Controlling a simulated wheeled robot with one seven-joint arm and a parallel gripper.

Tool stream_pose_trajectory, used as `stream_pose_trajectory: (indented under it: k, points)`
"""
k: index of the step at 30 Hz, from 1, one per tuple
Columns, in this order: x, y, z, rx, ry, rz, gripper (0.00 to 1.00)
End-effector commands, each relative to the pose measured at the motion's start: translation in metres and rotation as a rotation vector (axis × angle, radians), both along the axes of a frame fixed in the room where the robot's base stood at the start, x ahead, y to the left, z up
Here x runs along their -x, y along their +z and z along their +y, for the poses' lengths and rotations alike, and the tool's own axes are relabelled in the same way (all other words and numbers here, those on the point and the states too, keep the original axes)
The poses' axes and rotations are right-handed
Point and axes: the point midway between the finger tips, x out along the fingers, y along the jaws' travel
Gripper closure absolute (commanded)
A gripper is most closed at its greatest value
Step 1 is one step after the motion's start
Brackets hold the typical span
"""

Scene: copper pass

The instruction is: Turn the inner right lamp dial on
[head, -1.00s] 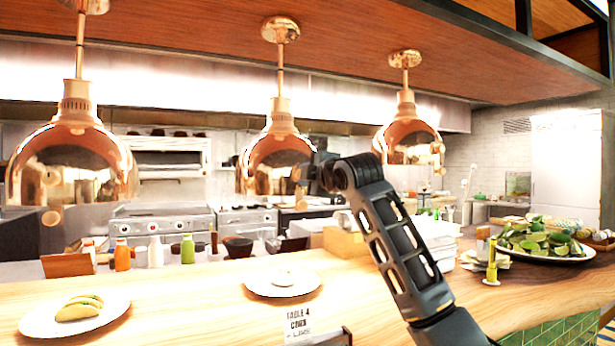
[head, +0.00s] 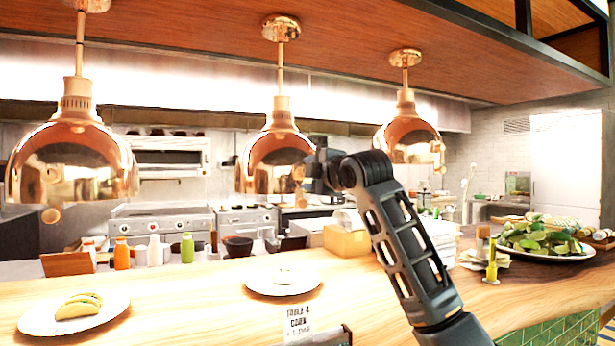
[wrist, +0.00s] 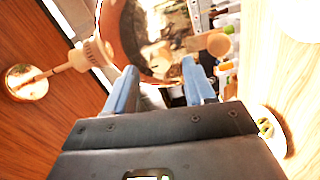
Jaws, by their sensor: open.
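Three copper heat lamps hang in a row in the head view, each with a round wooden-coloured dial low on its shade. My gripper (head: 316,172) is beside the right side of the middle lamp (head: 268,165), close to that lamp's dial (head: 301,196). In the wrist view my gripper (wrist: 160,68) has its two blue fingers apart with nothing held between them. The lamp shade (wrist: 143,35) lies beyond the fingertips there, and its dial (wrist: 219,44) shows to the right of the right finger. Contact with the dial is not visible.
The left lamp (head: 75,165) and right lamp (head: 408,135) hang clear of my arm. Below is a wooden counter (head: 200,310) with a taco plate (head: 95,322), a middle plate (head: 262,290), a table card (head: 298,322) and a lime platter (head: 560,256).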

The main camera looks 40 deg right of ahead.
Motion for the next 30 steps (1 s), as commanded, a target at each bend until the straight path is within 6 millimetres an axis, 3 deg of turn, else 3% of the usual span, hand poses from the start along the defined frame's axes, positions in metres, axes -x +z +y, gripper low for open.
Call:
stream_pose_trajectory:
  k: [3,10,30]
  points:
    - [0.021,-0.001,0.005,0.001,0.000,-0.002,0.46]
    - [0.047,0.001,0.013,0.000,0.000,-0.001,0.46]
    - [0.052,0.001,0.015,0.000,-0.001,0.000,0.46]
